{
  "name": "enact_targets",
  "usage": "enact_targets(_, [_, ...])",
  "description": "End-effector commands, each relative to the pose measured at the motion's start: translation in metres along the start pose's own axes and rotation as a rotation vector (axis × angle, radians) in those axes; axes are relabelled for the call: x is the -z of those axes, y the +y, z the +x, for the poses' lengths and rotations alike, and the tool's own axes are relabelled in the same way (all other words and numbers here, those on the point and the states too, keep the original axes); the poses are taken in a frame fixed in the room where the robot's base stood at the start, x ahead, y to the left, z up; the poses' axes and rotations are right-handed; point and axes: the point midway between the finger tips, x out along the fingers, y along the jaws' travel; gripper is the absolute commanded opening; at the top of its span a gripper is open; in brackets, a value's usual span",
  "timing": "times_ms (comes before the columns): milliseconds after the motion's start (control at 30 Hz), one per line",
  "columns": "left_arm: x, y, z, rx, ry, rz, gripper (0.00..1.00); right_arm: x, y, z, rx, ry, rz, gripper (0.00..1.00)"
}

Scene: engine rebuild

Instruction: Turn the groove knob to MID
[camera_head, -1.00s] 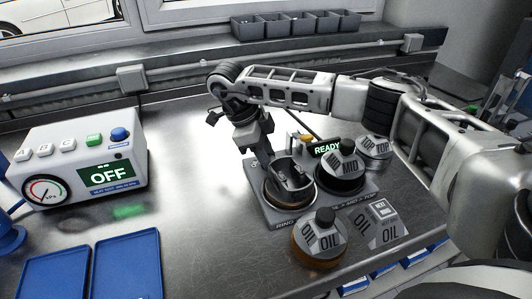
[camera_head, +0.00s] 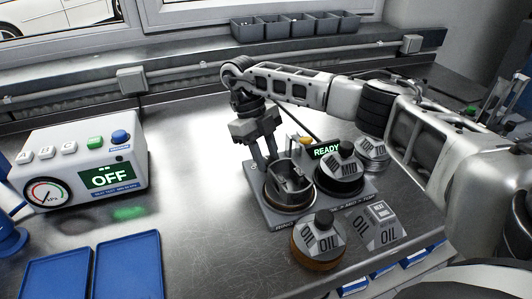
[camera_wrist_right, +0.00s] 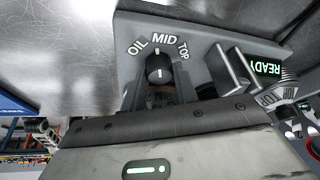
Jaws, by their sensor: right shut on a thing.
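The groove knob (camera_wrist_right: 159,67) is small and black, with pale marks, in the right wrist view. The labels OIL, MID and TOP (camera_wrist_right: 165,40) arc above it on the grey fixture plate (camera_wrist_right: 215,28). Its pointer looks to be near MID, though the exact angle is hard to read. My right gripper (camera_head: 266,157) points down at the back left of the fixture (camera_head: 268,212) and is shut on the knob, which it hides in the head view. My left gripper is not in view.
A ring holder (camera_head: 290,192) stands right in front of the right gripper. A lit READY display (camera_head: 327,151) and labelled cylinders (camera_head: 345,176) stand to its right. An OIL-marked cylinder (camera_head: 322,240) is in front. The table left of the fixture is clear up to the gauge box (camera_head: 75,160).

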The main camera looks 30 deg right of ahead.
Motion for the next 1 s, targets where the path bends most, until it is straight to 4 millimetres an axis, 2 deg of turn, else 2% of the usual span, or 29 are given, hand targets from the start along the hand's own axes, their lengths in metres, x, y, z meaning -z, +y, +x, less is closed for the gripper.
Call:
enact_targets(400, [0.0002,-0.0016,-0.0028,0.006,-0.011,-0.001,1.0,0.0003,-0.0021,-0.0018,-0.091,0.003,0.221,0.07])
enact_targets(1000, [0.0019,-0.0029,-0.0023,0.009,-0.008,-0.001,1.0,-0.0003,-0.0024,-0.0018,-0.111,0.001,0.267,0.07])
